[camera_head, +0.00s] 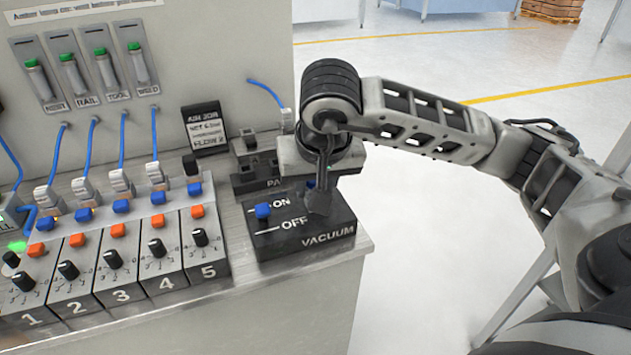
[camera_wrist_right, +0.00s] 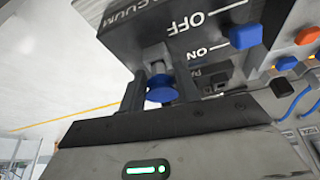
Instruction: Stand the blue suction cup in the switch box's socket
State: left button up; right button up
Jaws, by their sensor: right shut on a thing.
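The dark vacuum switch box (camera_head: 335,236) stands at the counter's right front corner, marked ON, OFF and VACUUM. It fills the top of the right wrist view (camera_wrist_right: 190,42). My right gripper (camera_head: 318,203) points down over the box's right part. In the right wrist view the gripper (camera_wrist_right: 160,80) is shut on the blue suction cup (camera_wrist_right: 160,90), whose grey stem runs towards the box top. The socket is hidden by the fingers and stem, so I cannot tell whether the stem is inside it. My left gripper is out of view.
The box's blue switch (camera_head: 263,211) sits left of the gripper, near ON. A dark part holder (camera_head: 255,165) and a flow sign (camera_head: 205,130) stand behind. Numbered valve modules (camera_head: 118,265) fill the counter to the left. Open floor lies to the right.

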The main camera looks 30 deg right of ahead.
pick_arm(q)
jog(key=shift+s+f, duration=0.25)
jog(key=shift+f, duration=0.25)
pick_arm(e)
jog(key=shift+f, duration=0.2)
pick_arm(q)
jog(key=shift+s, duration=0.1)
pick_arm(e)
jog(key=shift+r, duration=0.1)
jog(key=o, duration=1)
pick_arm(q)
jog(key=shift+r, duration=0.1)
pick_arm(e)
jog(key=shift+r, duration=0.4)
notch_tip(320, 180, up, 8)
jog(key=p, duration=0.5)
jog(key=shift+f, duration=0.25)
jog(key=shift+r, duration=0.4)
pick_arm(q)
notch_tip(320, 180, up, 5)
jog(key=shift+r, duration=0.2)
